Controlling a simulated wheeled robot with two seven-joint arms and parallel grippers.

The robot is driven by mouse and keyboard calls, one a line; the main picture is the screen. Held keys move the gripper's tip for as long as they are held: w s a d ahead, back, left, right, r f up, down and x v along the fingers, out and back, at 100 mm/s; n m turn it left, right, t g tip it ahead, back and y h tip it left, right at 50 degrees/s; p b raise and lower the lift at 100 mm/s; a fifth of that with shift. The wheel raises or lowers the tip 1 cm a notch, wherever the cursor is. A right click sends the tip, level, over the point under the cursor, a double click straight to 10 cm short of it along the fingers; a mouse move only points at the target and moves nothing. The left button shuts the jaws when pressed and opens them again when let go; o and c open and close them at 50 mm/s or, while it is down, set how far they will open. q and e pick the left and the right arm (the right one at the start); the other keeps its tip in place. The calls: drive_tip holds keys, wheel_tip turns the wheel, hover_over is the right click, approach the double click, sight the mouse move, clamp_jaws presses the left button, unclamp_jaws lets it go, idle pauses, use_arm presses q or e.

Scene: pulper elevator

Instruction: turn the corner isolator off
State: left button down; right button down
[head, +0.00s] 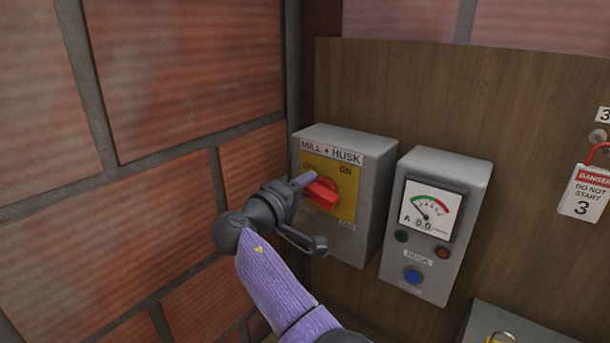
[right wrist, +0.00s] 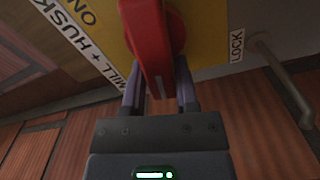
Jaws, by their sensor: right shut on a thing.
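The corner isolator is a grey box (head: 374,185) labelled "MILL + HUSK", mounted on the wooden board beside the brick corner. Its yellow plate (head: 347,179) carries the words OFF and ON and a red rotary handle (head: 322,193). My right gripper (head: 306,187) is at the handle, shut on it. In the right wrist view the red handle (right wrist: 153,45) sits between the two fingers (right wrist: 160,90). The gripper hides part of the plate in the head view, so the handle's exact pointing is hard to read. My left gripper is not in view.
A grey meter box (head: 455,200) labelled "HUSK" stands close on the right, with a dial, lamps and a blue button. A danger tag (head: 583,193) hangs at far right. Another grey box (head: 505,325) is at lower right. A brick wall (head: 150,190) is close on the left.

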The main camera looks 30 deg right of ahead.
drive_tip(key=shift+f+n+p, duration=0.3)
drive_tip(key=shift+n+p, duration=0.1)
drive_tip(key=shift+n, duration=0.3)
drive_tip(key=shift+f+n+p, duration=0.3)
drive_tip(key=shift+n+p, duration=0.05)
drive_tip(key=shift+n, duration=0.35)
drive_tip(key=c, duration=0.7)
unclamp_jaws()
drive_tip(key=shift+o, duration=1.3)
drive_tip(key=shift+d, duration=0.1)
drive_tip(key=shift+s+d+r, duration=0.1)
drive_tip(key=shift+s+r, duration=0.05)
drive_tip(key=shift+s, duration=0.05)
drive_tip(key=shift+a, duration=0.45)
drive_tip(key=b+v, duration=0.1)
drive_tip(key=v, duration=0.8)
drive_tip(key=shift+b, duration=0.4)
